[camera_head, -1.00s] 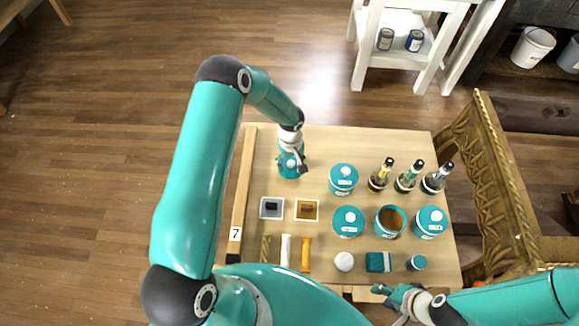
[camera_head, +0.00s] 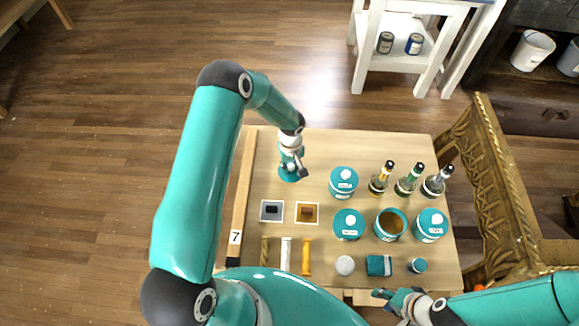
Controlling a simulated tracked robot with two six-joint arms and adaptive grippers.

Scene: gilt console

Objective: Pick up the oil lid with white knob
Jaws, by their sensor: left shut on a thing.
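A round teal lid (camera_head: 287,174) is at the upper left of the light wooden board. My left gripper (camera_head: 293,168) comes down over it from above and is shut on it. The fingers cover much of the lid and its knob, and I cannot tell whether the lid touches the board. An open teal canister (camera_head: 391,224) with brown contents stands right of centre. My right gripper (camera_head: 389,294) is at the board's front edge, away from the lid; its opening is too small to make out.
Lidded teal canisters (camera_head: 343,182) with white knobs stand in the middle and right. Several bottles (camera_head: 404,182) stand at the back right. Two small square dishes (camera_head: 306,212) and small tools lie nearer. A carved gilt console (camera_head: 497,175) borders the board's right.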

